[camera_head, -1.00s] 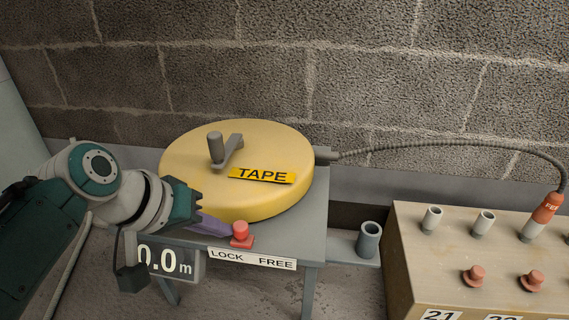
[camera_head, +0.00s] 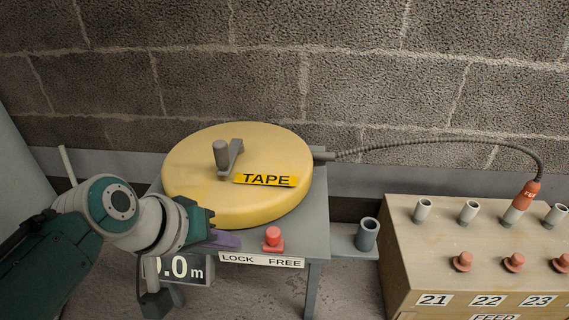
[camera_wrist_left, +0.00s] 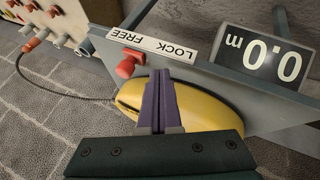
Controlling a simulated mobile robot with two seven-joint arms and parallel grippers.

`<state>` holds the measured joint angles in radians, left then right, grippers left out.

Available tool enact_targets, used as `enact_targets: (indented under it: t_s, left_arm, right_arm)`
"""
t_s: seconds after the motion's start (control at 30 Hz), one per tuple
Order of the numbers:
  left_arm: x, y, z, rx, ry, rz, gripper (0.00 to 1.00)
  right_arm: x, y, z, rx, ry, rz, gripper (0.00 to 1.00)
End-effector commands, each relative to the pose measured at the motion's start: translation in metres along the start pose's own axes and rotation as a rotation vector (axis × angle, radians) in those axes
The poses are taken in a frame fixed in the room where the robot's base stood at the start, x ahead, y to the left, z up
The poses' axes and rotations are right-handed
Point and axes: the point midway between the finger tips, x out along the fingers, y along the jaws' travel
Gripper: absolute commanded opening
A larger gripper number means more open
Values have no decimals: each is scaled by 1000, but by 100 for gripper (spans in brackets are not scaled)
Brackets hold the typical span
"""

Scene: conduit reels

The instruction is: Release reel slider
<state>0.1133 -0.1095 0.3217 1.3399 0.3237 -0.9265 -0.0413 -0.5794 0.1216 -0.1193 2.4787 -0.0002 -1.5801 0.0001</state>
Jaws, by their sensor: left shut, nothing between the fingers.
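The red slider knob (camera_head: 273,238) stands on the front ledge of the reel stand, above the FREE side of the LOCK/FREE label (camera_head: 262,260). It also shows near the word FREE in the left wrist view (camera_wrist_left: 128,65). My left gripper (camera_head: 238,241) is shut and empty, its purple fingers (camera_wrist_left: 160,88) pressed together. It is left of the knob, on the LOCK side, with a small gap between them in the head view. The yellow TAPE reel (camera_head: 215,195) with its grey crank lies on the stand behind. My right gripper is out of view.
A length display (camera_head: 185,270) reading 0.0 m hangs at the stand's front, partly behind my left arm. A grey cup (camera_head: 367,234) sits to the right. A wooden box (camera_head: 405,265) with tubes and red knobs stands beyond. A conduit (camera_head: 440,143) runs along the block wall.

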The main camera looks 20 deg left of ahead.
Motion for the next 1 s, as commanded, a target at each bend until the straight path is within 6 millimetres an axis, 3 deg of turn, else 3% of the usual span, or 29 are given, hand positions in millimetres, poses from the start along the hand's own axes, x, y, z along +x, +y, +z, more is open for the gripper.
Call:
enact_targets:
  t_s: [0.03, 0.1, 0.4, 1.0]
  left_arm:
    - [-26, 3, -6, 0, 2, -5, 0]
    - [-42, 3, -6, 1, 1, -6, 0]
    - [-89, 0, -3, 0, 2, -4, 0]
    - [-95, -1, -2, 0, 3, -3, 0]
  right_arm:
    - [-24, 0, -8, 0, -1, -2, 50]
    - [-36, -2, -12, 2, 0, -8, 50]
    - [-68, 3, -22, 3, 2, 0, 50]
    - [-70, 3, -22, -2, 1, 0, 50]
